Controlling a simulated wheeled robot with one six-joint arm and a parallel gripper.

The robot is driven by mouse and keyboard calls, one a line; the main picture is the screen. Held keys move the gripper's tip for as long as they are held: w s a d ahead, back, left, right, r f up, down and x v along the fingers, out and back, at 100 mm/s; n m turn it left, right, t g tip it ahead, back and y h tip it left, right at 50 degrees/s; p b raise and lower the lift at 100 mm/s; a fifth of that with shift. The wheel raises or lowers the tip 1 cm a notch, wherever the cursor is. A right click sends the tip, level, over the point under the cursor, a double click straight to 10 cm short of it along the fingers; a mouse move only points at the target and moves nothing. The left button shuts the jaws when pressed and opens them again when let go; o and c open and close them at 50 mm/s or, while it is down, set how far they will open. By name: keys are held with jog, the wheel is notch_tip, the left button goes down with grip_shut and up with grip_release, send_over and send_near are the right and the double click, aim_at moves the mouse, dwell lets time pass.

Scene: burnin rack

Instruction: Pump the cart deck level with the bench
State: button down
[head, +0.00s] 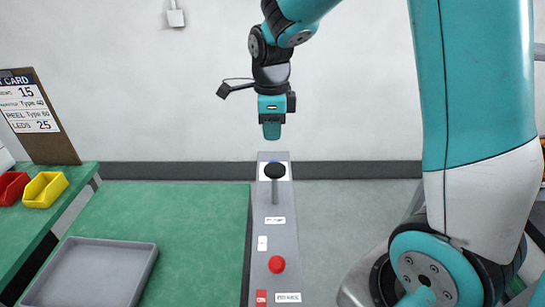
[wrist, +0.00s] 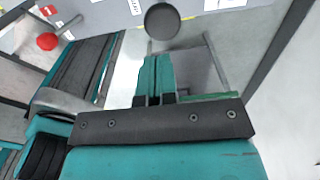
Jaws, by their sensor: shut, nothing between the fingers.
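The cart deck (head: 205,215) is a green top with a grey tray on it, in the middle left of the head view. The green bench (head: 18,239) is beyond it at the left, and the deck looks lower than the bench. A grey panel (head: 262,215) runs along the deck's right side. A pump lever with a black knob (head: 275,171) stands at its far end; the knob also shows in the wrist view (wrist: 162,21). My gripper (head: 271,136) is shut and empty above the knob, apart from it. Its closed fingers (wrist: 155,75) point toward the knob.
A red button (head: 277,264) sits on the near part of the panel; it also shows in the wrist view (wrist: 47,41). The tray (head: 146,262) looks empty. Red (head: 10,187) and yellow (head: 45,189) bins and a card board (head: 58,148) stand on the bench. A wall is behind.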

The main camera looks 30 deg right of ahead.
aim_at(273, 168)
notch_tip(273, 168, down, 8)
jog(key=shift+f+p, duration=0.15)
jog(key=shift+p, duration=0.8)
